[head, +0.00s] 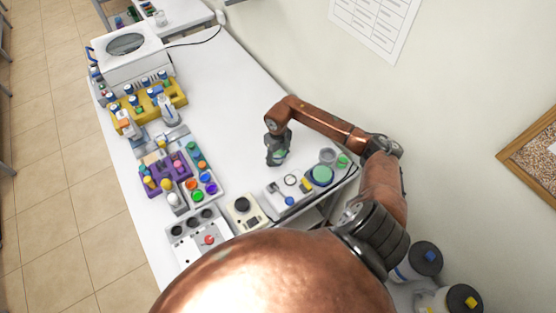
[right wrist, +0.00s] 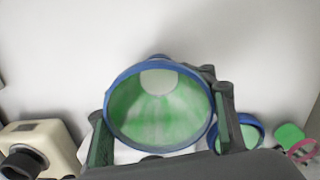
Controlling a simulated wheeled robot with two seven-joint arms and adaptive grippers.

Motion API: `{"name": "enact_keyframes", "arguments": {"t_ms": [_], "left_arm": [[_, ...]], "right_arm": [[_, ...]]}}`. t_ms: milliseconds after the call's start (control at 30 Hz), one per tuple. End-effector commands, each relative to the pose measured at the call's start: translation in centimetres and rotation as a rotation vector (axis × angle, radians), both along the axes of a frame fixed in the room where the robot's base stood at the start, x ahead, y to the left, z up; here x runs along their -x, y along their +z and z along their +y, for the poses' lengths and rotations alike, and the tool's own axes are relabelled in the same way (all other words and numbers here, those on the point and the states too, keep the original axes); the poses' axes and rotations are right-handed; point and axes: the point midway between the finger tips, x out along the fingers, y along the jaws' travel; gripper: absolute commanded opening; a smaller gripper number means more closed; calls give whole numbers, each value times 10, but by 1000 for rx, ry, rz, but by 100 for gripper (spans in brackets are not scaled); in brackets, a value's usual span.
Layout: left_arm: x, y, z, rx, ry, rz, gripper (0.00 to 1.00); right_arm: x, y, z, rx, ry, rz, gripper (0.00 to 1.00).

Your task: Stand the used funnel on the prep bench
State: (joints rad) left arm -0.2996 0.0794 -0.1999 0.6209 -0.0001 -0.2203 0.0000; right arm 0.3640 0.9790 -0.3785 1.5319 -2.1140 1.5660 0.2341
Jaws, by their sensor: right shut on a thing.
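The funnel (right wrist: 155,112) has a blue rim and a streaked green inside, and I look into its wide mouth in the right wrist view. My right gripper (head: 277,160) is shut on it, with one dark finger at each side of the rim. In the head view the gripper points down over a clear part of the white prep bench (head: 233,112), and the funnel is mostly hidden by it. I cannot tell whether the funnel's lower end touches the bench. My left gripper is not in view.
A round green-topped item (head: 321,175) and small tools lie near the bench's right end. The wall runs behind the bench.

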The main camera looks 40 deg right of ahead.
Motion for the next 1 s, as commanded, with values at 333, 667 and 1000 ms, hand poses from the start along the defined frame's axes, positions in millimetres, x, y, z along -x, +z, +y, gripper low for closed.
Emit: {"name": "enact_keyframes", "arguments": {"t_ms": [333,667,1000], "left_arm": [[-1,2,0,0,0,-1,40],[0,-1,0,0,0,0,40],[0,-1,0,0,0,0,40]], "right_arm": [[0,-15,0,0,1,0,14],[0,-18,0,0,1,0,59],[0,-17,0,0,1,0,70]]}}
